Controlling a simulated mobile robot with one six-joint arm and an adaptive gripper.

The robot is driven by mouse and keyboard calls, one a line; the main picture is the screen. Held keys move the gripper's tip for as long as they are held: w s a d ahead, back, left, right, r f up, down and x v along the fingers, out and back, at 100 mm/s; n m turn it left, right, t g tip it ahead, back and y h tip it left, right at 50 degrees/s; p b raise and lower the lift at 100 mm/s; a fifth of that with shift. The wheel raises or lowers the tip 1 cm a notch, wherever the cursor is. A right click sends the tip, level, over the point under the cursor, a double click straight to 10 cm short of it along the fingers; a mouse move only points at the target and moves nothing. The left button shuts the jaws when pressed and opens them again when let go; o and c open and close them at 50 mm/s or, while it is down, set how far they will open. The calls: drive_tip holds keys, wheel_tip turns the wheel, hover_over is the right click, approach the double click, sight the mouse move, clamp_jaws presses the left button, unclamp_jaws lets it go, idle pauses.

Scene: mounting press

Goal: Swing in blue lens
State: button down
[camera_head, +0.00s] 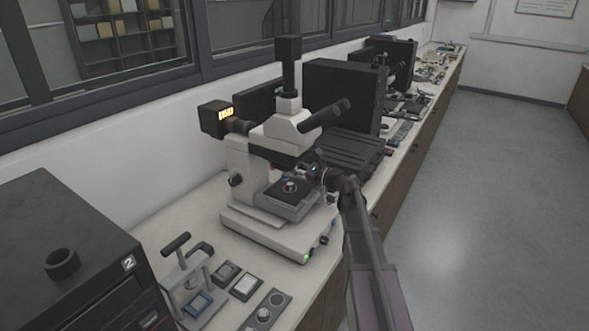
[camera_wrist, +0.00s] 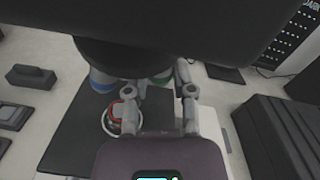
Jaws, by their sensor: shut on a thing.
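The white microscope (camera_head: 245,170) stands on the bench in the head view. In the wrist view its dark round nosepiece (camera_wrist: 130,57) hangs above the black stage (camera_wrist: 75,125). The blue-banded lens (camera_wrist: 102,80) points down at the left of the nosepiece. A green-banded lens (camera_wrist: 162,78) sits to its right, between my fingers. My gripper (camera_wrist: 160,82) appears shut on this green-banded lens; the exact contact is partly hidden. In the head view my gripper (camera_head: 314,172) reaches in at the right side of the microscope, beside the nosepiece.
A round sample with a red rim (camera_wrist: 113,118) lies on the stage below the lenses. The dark microscope head overhangs the top of the wrist view. A ribbed black box (camera_wrist: 280,135) stands to the right. A small press (camera_head: 190,280) stands at the front left.

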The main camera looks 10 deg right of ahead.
drive_tip(key=shift+w+r+n+g+y, duration=0.1)
drive_tip(key=shift+w+n+g+y, duration=0.1)
drive_tip(key=shift+n+g+y, duration=0.3)
drive_tip(key=shift+w+n+g+y, duration=0.15)
drive_tip(key=shift+n+g+y, duration=0.25)
drive_tip(key=shift+n+g, duration=0.2)
drive_tip(key=c, duration=0.7)
unclamp_jaws()
drive_tip(key=shift+a, duration=0.1)
drive_tip(key=shift+c, duration=0.2)
drive_tip(key=shift+s, duration=0.1)
drive_tip(key=v, duration=1.2)
